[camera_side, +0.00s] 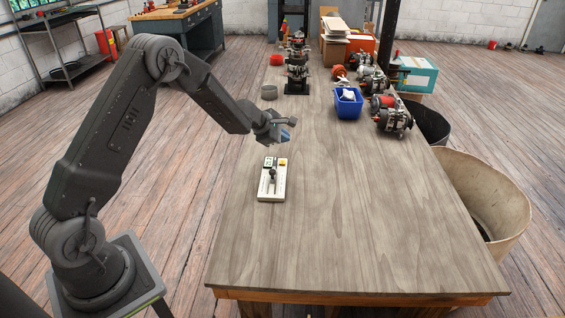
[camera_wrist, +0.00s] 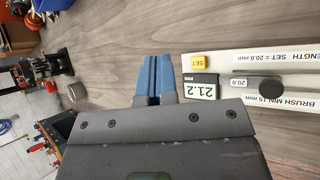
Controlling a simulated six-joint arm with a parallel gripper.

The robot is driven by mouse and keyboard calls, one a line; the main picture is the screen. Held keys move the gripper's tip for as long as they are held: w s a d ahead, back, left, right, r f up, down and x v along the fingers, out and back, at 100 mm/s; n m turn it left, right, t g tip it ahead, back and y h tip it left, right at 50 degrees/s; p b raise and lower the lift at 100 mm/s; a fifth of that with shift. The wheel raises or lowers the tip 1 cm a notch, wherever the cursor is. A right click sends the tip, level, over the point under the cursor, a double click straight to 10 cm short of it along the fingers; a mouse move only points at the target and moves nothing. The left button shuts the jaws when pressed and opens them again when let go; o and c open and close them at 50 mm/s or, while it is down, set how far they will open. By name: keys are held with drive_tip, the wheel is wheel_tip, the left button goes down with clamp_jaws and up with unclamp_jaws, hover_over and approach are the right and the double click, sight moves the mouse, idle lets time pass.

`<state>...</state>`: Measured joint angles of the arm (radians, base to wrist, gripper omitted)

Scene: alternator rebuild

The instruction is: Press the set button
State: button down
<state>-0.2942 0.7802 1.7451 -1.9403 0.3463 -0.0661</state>
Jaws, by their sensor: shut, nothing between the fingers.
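The set button is a small yellow cap marked SET (camera_wrist: 199,62) on a pale gauge box (camera_side: 271,193). In the side view the yellow button (camera_side: 283,162) is at the box's far right corner. Beside it in the wrist view are a display reading 21.2 (camera_wrist: 201,92) and a smaller one reading 20.0 (camera_wrist: 241,81). A black knob (camera_wrist: 270,88) rises from the box. My gripper (camera_side: 287,137) is above the table, just beyond the box's far end. Its blue fingers (camera_wrist: 157,58) are together and empty, left of the button in the wrist view and apart from it.
A blue bin (camera_side: 348,108), alternators (camera_side: 390,116) and a dark stacked assembly (camera_side: 297,65) stand farther back on the wooden table (camera_side: 330,240). A grey ring (camera_side: 269,92) lies beyond my gripper.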

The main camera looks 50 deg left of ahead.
sight(283, 163)
drive_tip(key=shift+f, duration=3.05)
drive_tip(key=shift+f, duration=0.1)
drive_tip(key=shift+f, duration=0.35)
drive_tip(key=shift+f, duration=0.45)
drive_tip(key=shift+r, duration=0.1)
idle(0.4)
drive_tip(key=shift+r, duration=0.8)
drive_tip(key=shift+r, duration=2.5)
